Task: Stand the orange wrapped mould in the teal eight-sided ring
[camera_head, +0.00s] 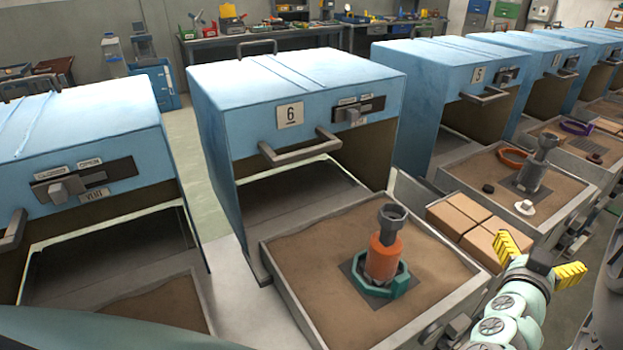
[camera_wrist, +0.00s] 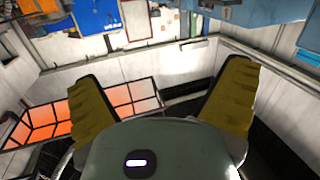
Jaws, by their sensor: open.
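The orange wrapped mould (camera_head: 384,255) stands upright inside the teal eight-sided ring (camera_head: 403,282), with a dark grey cup-shaped top (camera_head: 391,216) above the orange wrap. The ring lies around its base on a dark square plate (camera_head: 352,268) in the sand tray of oven 6. My gripper (camera_head: 541,262) is to the right of that tray, apart from the mould, with its yellow fingers spread and nothing between them. The wrist view also shows the open fingers (camera_wrist: 170,100); the mould and ring are not in that view.
The sand tray (camera_head: 300,300) is pulled out of the blue oven 6 (camera_head: 290,110). Brown boxes (camera_head: 460,215) stand between it and the neighbouring tray (camera_head: 570,215), which holds a grey mould (camera_head: 533,170), an orange ring (camera_head: 513,158) and a white piece (camera_head: 525,208). Sand left of the mould is clear.

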